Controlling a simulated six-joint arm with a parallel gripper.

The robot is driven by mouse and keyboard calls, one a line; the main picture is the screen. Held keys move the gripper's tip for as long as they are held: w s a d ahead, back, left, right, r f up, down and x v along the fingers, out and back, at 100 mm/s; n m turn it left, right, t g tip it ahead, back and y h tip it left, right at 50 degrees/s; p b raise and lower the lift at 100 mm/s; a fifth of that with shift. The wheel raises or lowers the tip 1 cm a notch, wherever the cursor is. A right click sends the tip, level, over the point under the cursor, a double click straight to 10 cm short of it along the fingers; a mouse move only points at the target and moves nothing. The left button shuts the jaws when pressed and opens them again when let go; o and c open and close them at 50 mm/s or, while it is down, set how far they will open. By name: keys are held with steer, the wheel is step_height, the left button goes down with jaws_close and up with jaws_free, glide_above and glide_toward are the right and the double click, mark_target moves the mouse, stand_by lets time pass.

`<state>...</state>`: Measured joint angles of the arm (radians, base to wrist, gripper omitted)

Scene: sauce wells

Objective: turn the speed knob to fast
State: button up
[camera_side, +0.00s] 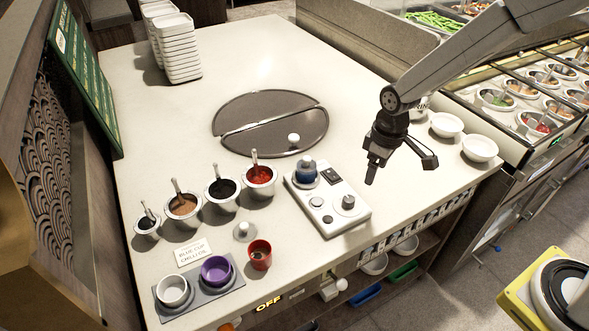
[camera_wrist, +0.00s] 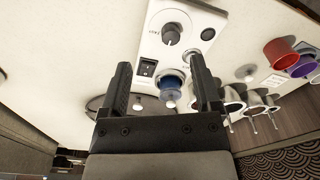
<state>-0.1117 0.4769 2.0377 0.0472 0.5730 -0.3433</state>
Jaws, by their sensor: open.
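The grey speed knob (camera_side: 348,202) sits on the front right part of a white control box (camera_side: 330,220). In the wrist view the knob (camera_wrist: 171,34) is beyond my fingertips, near the top of the picture. Small marks flank it, but I cannot read them surely or tell its setting. My gripper (camera_side: 371,178) is open and empty, pointing down above and to the right of the box, apart from the knob. In the wrist view both fingers of my gripper (camera_wrist: 161,65) show, spread wide.
A blue cup (camera_side: 306,171) stands at the box's back left, beside a black rocker switch (camera_side: 331,176). Sauce cups with spoons, including a red-filled one (camera_side: 260,178), stand left. A red cup (camera_side: 260,254) is in front. White bowls (camera_side: 446,124) stand right.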

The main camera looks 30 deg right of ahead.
mark_target(349, 198)
steer(key=w+a+f+n, duration=0.1)
steer(key=w, duration=0.1)
steer(key=w+a+f+n+g, duration=0.1)
steer(key=f, duration=0.1)
steer(key=shift+w+a+f, duration=0.2)
steer(key=shift+w+a, duration=0.2)
steer(key=shift+s+a+f, duration=0.1)
steer(key=shift+f, duration=3.8)
jaws_close()
